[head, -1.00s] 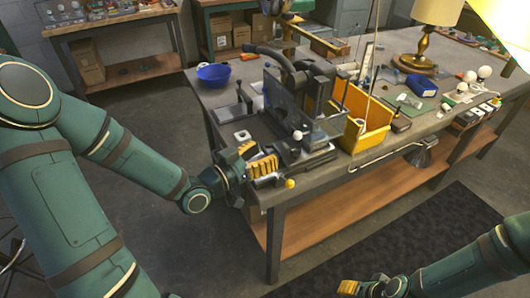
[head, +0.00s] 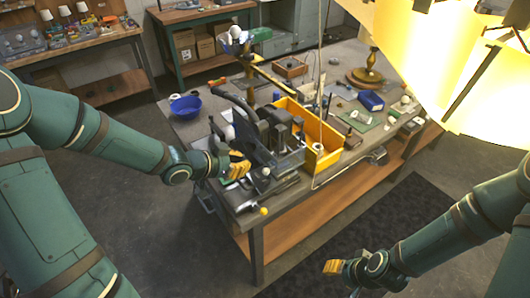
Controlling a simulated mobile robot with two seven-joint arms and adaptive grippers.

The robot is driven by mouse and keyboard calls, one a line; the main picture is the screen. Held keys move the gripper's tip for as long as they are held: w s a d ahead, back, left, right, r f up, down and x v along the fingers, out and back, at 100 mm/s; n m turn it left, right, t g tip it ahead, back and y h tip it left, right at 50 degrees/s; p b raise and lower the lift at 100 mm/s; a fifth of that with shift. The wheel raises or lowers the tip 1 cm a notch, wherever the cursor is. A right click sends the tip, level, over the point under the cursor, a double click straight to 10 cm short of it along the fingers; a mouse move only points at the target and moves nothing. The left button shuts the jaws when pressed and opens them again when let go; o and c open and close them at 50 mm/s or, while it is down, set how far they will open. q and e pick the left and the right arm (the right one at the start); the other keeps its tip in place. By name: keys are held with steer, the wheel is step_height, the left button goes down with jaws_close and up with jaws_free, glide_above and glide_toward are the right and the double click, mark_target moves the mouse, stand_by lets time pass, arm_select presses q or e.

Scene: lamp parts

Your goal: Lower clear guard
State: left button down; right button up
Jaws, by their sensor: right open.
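The bench machine (head: 278,128), dark grey with a curved black arm, stands near the left front of the workbench. A smoky see-through panel, which looks like the clear guard (head: 246,134), stands steeply on its left side. My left gripper (head: 238,166), with yellow finger pads, is at the machine's front left, close to the panel's lower part. I cannot tell whether it touches the panel or whether its fingers are open. My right gripper (head: 333,267) is open and empty, low in front of the bench over the floor and away from the machine.
A yellow bin (head: 323,158) stands right beside the machine. A blue bowl (head: 186,107) is behind it at left. A lit lampshade (head: 455,65) fills the upper right. A brass lamp base (head: 367,76) and small parts lie farther back. A yellow knob (head: 264,211) marks the front edge.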

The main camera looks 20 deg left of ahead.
arm_select(q)
steer(key=r, duration=0.1)
steer(key=b, duration=0.3)
glide_toward(277, 167)
steer(key=w+d+r, duration=0.1)
steer(key=w+d, duration=0.1)
steer(key=w, duration=0.1)
steer(key=shift+w+d+f+g+b, duration=0.15)
steer(key=shift+f+g+b, duration=0.2)
steer(key=shift+f, duration=0.6)
steer(key=shift+w+f, duration=0.1)
steer(key=shift+f, duration=0.55)
arm_select(e)
steer(key=shift+f, duration=1.65)
arm_select(q)
steer(key=shift+f, duration=0.1)
arm_select(e)
steer(key=shift+a+f, duration=0.1)
steer(key=shift+f, duration=0.05)
arm_select(q)
step_height(277, 167, down, 5)
steer(key=b, duration=0.4)
arm_select(e)
step_height(277, 167, down, 5)
steer(key=shift+a+r, duration=0.1)
steer(key=shift+r, duration=0.1)
